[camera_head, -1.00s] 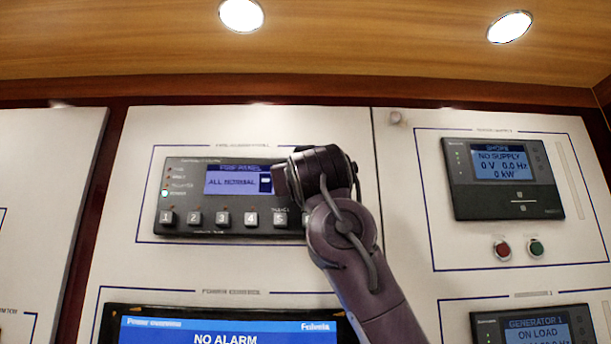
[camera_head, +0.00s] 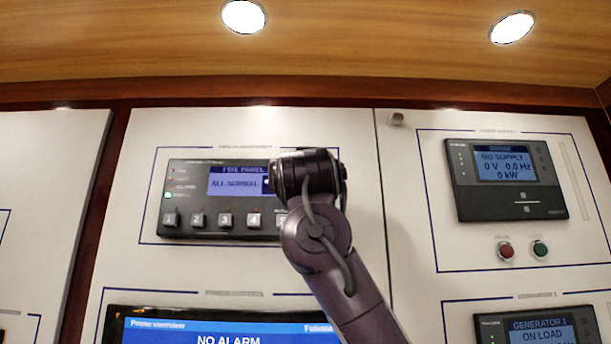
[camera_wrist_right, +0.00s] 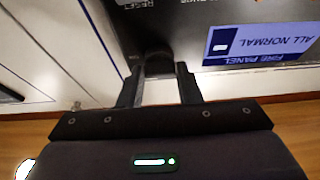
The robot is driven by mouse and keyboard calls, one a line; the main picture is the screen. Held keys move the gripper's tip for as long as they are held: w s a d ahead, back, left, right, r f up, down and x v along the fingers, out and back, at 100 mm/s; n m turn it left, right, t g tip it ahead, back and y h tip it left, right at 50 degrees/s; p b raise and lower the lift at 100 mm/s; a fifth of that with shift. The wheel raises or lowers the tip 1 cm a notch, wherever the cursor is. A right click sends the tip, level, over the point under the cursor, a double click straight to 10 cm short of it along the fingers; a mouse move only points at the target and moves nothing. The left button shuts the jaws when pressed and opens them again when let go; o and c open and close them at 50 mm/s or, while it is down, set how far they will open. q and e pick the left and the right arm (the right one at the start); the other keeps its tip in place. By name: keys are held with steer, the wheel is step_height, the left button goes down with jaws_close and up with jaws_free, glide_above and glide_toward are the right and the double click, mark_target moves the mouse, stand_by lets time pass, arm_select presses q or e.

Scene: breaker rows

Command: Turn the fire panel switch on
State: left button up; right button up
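The fire panel (camera_head: 215,219) is a dark unit on the white wall panel, with a blue screen reading ALL NORMAL and a row of numbered grey buttons. My right arm covers its right end in the head view. My right gripper (camera_wrist_right: 158,72) is upside down to the panel in the wrist view, its two fingers apart. A dark round knob (camera_wrist_right: 157,61), apparently the switch, sits between the fingertips. I cannot tell whether the fingers touch it, nor its position. My left gripper is not in view.
A supply meter (camera_head: 507,182) with a red button (camera_head: 505,250) and a green button (camera_head: 540,248) is at the right. A generator meter (camera_head: 540,328) is below them. A wooden ceiling overhangs the panels.

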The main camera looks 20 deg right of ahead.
steer(key=o, duration=0.4)
steer(key=shift+w, duration=0.1)
steer(key=b+v, duration=0.5)
steer(key=v, duration=0.3)
steer(key=shift+w, duration=0.1)
stand_by(0.3)
